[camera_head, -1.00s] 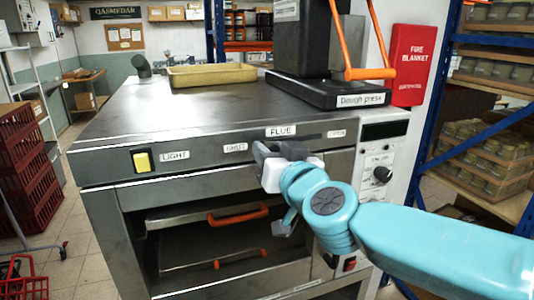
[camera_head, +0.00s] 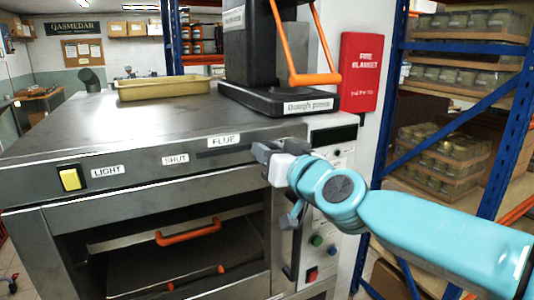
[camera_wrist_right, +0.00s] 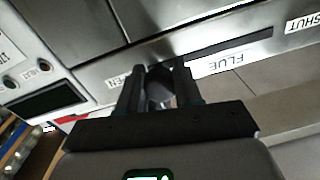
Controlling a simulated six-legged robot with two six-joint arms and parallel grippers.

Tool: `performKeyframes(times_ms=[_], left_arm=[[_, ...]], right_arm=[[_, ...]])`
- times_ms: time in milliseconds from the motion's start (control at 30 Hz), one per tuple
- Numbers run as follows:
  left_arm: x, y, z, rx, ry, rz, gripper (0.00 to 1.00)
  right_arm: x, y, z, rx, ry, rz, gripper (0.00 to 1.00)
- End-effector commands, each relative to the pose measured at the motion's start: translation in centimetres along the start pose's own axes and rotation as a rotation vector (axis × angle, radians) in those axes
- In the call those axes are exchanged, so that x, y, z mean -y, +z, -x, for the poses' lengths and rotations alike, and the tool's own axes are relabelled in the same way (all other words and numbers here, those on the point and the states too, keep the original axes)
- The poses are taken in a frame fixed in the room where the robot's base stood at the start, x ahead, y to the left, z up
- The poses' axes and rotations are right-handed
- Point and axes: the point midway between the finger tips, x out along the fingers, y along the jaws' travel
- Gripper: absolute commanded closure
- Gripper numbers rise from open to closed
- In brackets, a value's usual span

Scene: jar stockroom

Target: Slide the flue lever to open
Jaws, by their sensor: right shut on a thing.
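The flue slot (camera_head: 225,151) is a dark strip in the oven's steel front panel, with the FLUE label (camera_head: 223,141) above it and the SHUT label (camera_head: 176,159) to its left. My right gripper (camera_head: 262,150) is at the slot's right part, right of the FLUE label. It is shut on the flue lever, which its fingers hide in the head view. In the right wrist view, the fingers (camera_wrist_right: 161,75) are around the lever, beside the partly covered OPEN label (camera_wrist_right: 125,80). The slot (camera_wrist_right: 235,45) runs from there toward the SHUT label (camera_wrist_right: 304,22). My left gripper is out of view.
Left of the slot is a yellow light switch (camera_head: 70,179). Below, the oven chamber holds trays with orange handles (camera_head: 190,232). A dough press (camera_head: 285,100) and a yellow tray (camera_head: 170,88) stand on top. A blue rack (camera_head: 490,95) stands at the right.

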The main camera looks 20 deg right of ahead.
Motion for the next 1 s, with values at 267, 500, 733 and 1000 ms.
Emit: performKeyframes(times_ms=[267,500,733,1000], left_arm=[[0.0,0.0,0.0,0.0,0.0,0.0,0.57],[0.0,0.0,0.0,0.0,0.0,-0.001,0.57],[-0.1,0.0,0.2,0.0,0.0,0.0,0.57],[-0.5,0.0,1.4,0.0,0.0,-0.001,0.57]], right_arm=[[-0.1,-0.2,0.1,-0.006,0.008,-0.003,0.44],[0.0,-0.1,0.0,-0.004,0.005,-0.002,0.41],[0.0,-0.3,1.8,-0.006,0.004,-0.002,0.41],[0.1,-0.5,8.8,-0.008,0.004,-0.003,0.41]])
